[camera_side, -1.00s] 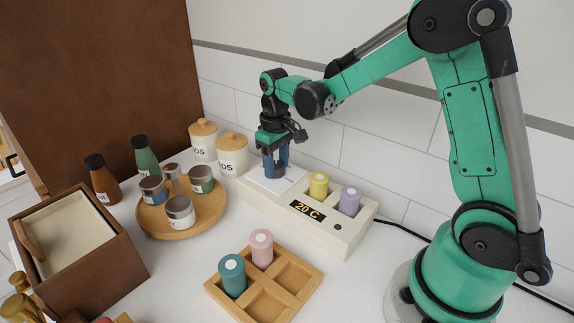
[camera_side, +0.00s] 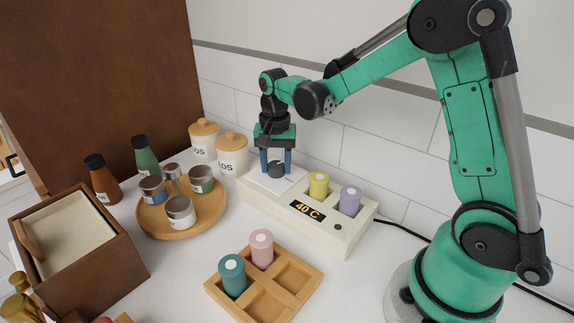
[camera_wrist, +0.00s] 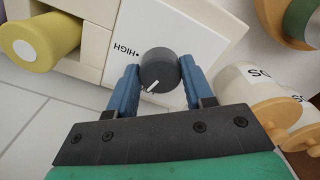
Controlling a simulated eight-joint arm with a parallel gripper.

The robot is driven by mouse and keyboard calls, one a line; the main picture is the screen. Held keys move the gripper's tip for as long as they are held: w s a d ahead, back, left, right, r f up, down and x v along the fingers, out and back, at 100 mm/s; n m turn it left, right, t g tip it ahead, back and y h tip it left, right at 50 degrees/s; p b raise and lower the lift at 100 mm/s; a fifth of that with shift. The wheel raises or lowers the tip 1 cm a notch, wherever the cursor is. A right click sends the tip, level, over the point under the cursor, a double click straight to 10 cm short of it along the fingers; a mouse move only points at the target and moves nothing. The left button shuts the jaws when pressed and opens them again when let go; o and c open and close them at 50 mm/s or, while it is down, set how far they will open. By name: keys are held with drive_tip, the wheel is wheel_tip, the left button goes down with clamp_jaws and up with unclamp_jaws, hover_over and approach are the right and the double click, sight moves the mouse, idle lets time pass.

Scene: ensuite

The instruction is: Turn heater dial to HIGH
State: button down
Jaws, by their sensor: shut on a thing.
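The heater dial (camera_side: 276,170) is a dark round knob on the white plate at the left end of the heater box (camera_side: 270,208). My gripper (camera_side: 276,163) points straight down over it, and its two blue fingers are shut on the dial's sides. In the wrist view my gripper (camera_wrist: 160,88) has a finger on each side of the dial (camera_wrist: 159,66). The dial's white pointer line faces lower left in that view. The HIGH label (camera_wrist: 126,50) and its dot lie to the dial's upper left, apart from the pointer. The display (camera_side: 307,211) reads 40 C.
Yellow (camera_side: 319,185) and lilac (camera_side: 350,200) cylinders stand in the heater. Two lidded canisters (camera_side: 232,155) stand close on the left. A round tray (camera_side: 200,226) with several jars and a wooden divided tray (camera_side: 296,276) are in front. The tiled wall is behind.

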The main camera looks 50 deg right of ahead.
sight(275, 164)
drive_tip(key=m, duration=1.1)
drive_tip(key=shift+w, duration=0.1)
drive_tip(key=shift+m, duration=1.9)
drive_tip(key=shift+c, duration=1.7)
unclamp_jaws()
drive_tip(key=shift+r, duration=2.85)
